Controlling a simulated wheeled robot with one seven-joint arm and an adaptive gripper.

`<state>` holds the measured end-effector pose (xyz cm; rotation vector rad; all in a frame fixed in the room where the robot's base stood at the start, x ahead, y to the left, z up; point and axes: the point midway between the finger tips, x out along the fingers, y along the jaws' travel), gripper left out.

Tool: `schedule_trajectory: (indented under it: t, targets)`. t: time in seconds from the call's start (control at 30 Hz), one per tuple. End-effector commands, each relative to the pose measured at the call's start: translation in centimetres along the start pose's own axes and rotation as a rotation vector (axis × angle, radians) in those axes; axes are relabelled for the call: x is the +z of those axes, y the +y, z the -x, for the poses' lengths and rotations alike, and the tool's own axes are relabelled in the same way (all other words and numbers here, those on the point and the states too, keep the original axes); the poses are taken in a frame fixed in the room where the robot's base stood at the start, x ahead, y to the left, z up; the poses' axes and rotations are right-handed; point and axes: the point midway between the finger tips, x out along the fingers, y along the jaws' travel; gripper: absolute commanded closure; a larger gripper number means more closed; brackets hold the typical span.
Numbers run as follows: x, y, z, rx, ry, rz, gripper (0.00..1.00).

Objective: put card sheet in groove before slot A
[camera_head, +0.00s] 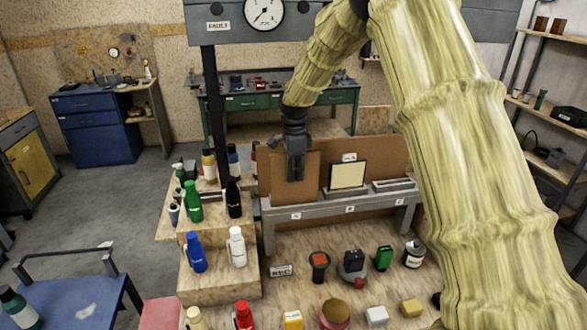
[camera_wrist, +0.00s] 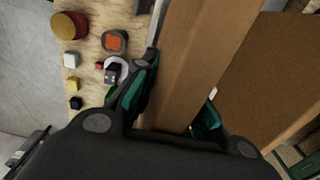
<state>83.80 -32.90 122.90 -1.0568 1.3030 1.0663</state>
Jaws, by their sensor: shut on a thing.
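My gripper (camera_head: 295,168) points down above the left end of a grey grooved rack (camera_head: 335,207). It is shut on a brown card sheet (camera_head: 310,183), which stands upright between the fingers. In the wrist view the sheet (camera_wrist: 200,60) runs between the teal-padded fingers (camera_wrist: 175,108). The sheet's lower edge is at the rack's top behind the left label, which looks like A (camera_head: 295,215). I cannot tell whether that edge is inside a groove. A cream panel with a dark border (camera_head: 348,175) stands upright at the middle label (camera_head: 350,209).
A brown backboard (camera_head: 385,158) stands behind the rack. Bottles, including a green one (camera_head: 193,202) and a black one (camera_head: 233,198), crowd the wooden steps at left. A red-topped item (camera_head: 319,262), a can (camera_head: 413,254) and small blocks stand in front.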

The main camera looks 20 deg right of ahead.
Motion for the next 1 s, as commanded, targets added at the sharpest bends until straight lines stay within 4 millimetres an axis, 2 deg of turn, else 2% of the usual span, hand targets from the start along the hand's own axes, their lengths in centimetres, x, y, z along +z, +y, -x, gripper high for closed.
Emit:
schedule_trajectory:
  t: [0.37, 0.4, 0.47, 0.77, 1.0]
  targets:
    - [0.0, 0.0, -0.4, 0.000, 0.001, 0.000, 1.00]
    - [0.0, 0.0, -0.4, 0.000, 0.000, 0.000, 0.84]
    - [0.0, 0.0, -0.4, 0.000, 0.000, 0.000, 0.77]
    - [0.0, 0.0, -0.3, 0.000, 0.000, 0.000, 0.77]
    - [0.0, -0.1, 1.4, -0.004, 0.000, 0.000, 0.77]
